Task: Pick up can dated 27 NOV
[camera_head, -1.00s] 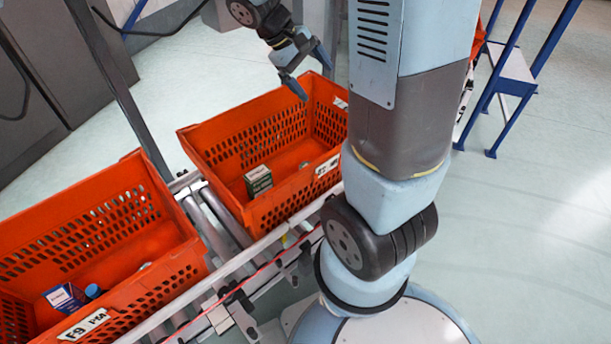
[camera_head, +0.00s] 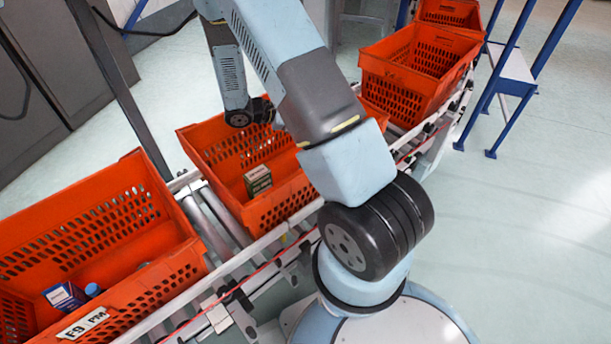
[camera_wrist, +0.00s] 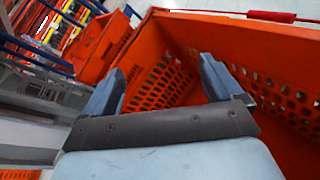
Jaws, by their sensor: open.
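No can with a readable 27 NOV date shows in either view. In the head view, the left orange tote (camera_head: 110,225) holds a blue-and-white box (camera_head: 66,297) and a small blue-topped round item (camera_head: 93,290); a greyish item (camera_head: 143,265) is partly hidden behind its front wall. The middle orange tote (camera_head: 215,140) holds a green-and-white box (camera_head: 258,180); my arm covers its right part. My gripper (camera_wrist: 160,82) is open and empty, its two fingers apart over an orange tote wall in the wrist view. In the head view my gripper is hidden behind the arm.
The totes stand on a roller conveyor (camera_head: 215,225) with a metal rail along its front. More orange totes (camera_head: 420,70) stand at the back right. A blue-legged rack (camera_head: 510,70) is at the far right. The pale floor on the right is clear.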

